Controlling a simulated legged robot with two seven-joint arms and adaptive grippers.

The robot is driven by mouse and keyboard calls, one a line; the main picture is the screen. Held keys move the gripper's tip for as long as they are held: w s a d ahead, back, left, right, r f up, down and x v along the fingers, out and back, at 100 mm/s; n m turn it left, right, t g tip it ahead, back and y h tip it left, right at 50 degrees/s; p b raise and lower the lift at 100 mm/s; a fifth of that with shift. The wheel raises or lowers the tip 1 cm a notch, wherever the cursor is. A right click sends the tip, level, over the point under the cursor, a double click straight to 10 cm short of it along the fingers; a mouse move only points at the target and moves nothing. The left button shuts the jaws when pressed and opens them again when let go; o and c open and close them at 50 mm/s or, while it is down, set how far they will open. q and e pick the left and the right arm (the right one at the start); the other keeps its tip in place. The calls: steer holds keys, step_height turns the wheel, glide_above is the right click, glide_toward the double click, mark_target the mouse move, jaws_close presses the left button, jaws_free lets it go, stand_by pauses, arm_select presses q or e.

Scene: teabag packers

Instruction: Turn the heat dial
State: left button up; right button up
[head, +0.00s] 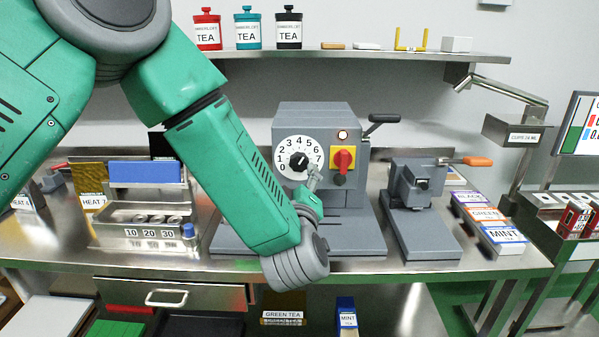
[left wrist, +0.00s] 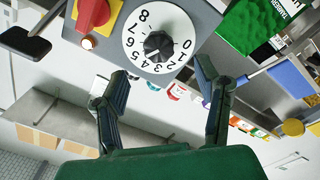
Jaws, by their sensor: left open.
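The heat dial (head: 288,153) is a round white plate with black numbers on the front of a grey machine. A black knob (head: 299,161) sits at its centre; I cannot tell surely which number it points to. In the left wrist view the dial (left wrist: 137,42) and its knob (left wrist: 158,46) are near the top centre. My left gripper (head: 314,178) is just below and right of the dial in the head view. In the left wrist view my left gripper (left wrist: 161,70) is open and empty, its fingers spread below the knob, apart from it. My right gripper is not in view.
A red and yellow switch (head: 342,159) and a lit lamp (head: 342,134) are right of the dial. A black lever (head: 382,118) sticks out of the machine's right side. A smaller grey press (head: 418,190) stands to the right. A shelf (head: 365,54) with tea tins runs above.

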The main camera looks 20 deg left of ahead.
arm_select(q)
steer(key=shift+v, duration=1.5)
steer(key=shift+f, duration=0.1)
steer(key=s+a+f+m+g+h+b, duration=0.25)
steer(key=s+f+m, duration=0.2)
steer(key=f, duration=0.85)
steer(key=s+a+f+m+g+h+b, duration=0.1)
steer(key=s+f+m+g+h, duration=0.25)
steer(key=f, duration=0.95)
steer(key=s+a+f+m+g+b, duration=0.1)
steer(key=s+a+f+g, duration=0.1)
steer(key=s+f, duration=0.3)
steer(key=s+a+f+m+g+b, duration=0.1)
steer(key=s+f+g, duration=0.4)
steer(key=s, duration=0.8)
steer(key=s+a+f+m+g+y+b, duration=0.1)
steer(key=s+a+f+m+g, duration=0.1)
steer(key=s+a+f, duration=0.3)
steer(key=s+f+g, duration=0.1)
steer(key=s, duration=0.3)
steer(key=shift+s+a+m+g, duration=0.15)
steer(key=shift+s+m+g, duration=0.25)
steer(key=shift+w+f, duration=0.1)
steer(key=shift+w, duration=0.05)
